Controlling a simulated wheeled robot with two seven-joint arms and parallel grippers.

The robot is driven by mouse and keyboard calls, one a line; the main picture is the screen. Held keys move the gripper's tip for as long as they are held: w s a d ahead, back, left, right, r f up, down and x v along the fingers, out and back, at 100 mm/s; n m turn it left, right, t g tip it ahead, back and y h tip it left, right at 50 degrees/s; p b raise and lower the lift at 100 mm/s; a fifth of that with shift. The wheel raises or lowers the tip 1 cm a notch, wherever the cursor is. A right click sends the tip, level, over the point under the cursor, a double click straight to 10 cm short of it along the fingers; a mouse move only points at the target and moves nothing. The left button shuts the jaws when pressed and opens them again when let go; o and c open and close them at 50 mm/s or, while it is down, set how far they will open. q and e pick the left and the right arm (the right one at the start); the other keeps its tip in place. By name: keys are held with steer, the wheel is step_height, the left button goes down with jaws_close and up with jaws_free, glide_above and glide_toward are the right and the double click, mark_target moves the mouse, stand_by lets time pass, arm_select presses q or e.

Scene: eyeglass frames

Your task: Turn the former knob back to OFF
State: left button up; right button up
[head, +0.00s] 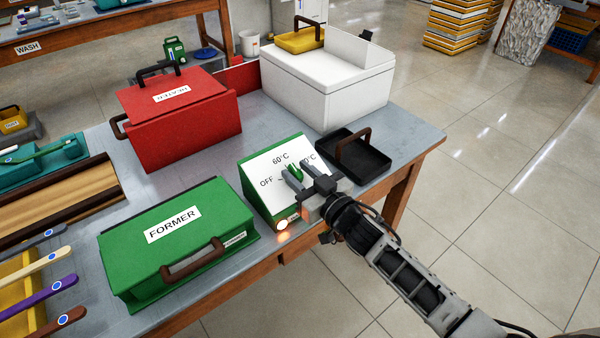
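The former's control panel is a green wedge box with a white sloped face (258,164), marked OFF at left, 60°C at top and a partly hidden mark at right. Its green knob (296,172) sits mid-face, partly covered by my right gripper (293,177). The gripper's two fingers are apart, one on each side of the knob; I cannot tell if they touch it. The knob seems to point up toward 60°C. A small lamp (282,225) at the panel's lower front glows orange. The green FORMER box (205,215) is closed, left of the panel. My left gripper is not in view.
A black tray (370,167) with a brown handle stands just right of the panel. A red HEATER box (190,130) and a white box (325,90) stand behind. The table's front edge (285,258) is close below the panel.

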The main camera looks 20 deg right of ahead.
steer(key=shift+w, duration=0.1)
jaws_close()
steer(key=shift+n+y, duration=0.3)
